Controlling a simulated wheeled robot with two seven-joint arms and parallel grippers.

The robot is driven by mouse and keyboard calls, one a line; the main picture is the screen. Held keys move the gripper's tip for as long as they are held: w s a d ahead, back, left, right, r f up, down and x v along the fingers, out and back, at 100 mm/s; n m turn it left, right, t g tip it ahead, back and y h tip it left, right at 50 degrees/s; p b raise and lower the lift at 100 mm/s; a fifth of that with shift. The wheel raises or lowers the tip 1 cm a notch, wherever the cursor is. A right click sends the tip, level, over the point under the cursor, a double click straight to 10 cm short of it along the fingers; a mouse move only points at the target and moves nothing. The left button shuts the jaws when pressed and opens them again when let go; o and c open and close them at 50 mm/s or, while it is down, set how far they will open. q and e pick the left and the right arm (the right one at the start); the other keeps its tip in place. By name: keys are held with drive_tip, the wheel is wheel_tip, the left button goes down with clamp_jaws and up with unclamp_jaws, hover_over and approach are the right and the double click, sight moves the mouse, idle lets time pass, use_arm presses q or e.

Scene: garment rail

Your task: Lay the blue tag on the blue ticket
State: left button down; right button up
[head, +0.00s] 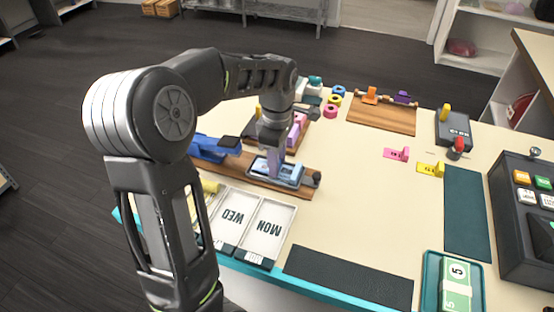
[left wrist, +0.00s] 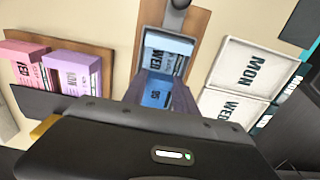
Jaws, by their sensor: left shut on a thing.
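My left gripper (head: 274,168) reaches down over a wooden board on the left side of the table. It is shut on the blue tag (left wrist: 156,92), which shows between its fingers in the left wrist view. A light-blue ticket with dark lettering (left wrist: 163,52) lies in a grey tray, just beyond the tag in that view. The ticket also shows in the head view (head: 290,174), partly hidden by the gripper. The tag overlaps the near part of the ticket in the left wrist view; I cannot tell whether they touch. My right gripper is not in view.
Pink and purple blocks (left wrist: 72,70) stand on another board beside it. White MON and WED trays (head: 268,228) lie near the front edge. A pink tag (head: 396,154) and a yellow tag (head: 430,169) lie at the right. The table's middle is clear.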

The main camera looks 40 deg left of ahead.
use_arm(q)
drive_tip(key=c, duration=0.9)
unclamp_jaws()
drive_tip(key=shift+o, duration=0.5)
drive_tip(key=o, duration=0.4)
drive_tip(key=shift+r, duration=0.15)
drive_tip(key=shift+r+p, duration=2.05)
drive_tip(key=shift+r, duration=0.35)
drive_tip(key=shift+r+p, duration=2)
drive_tip(key=shift+r, duration=0.5)
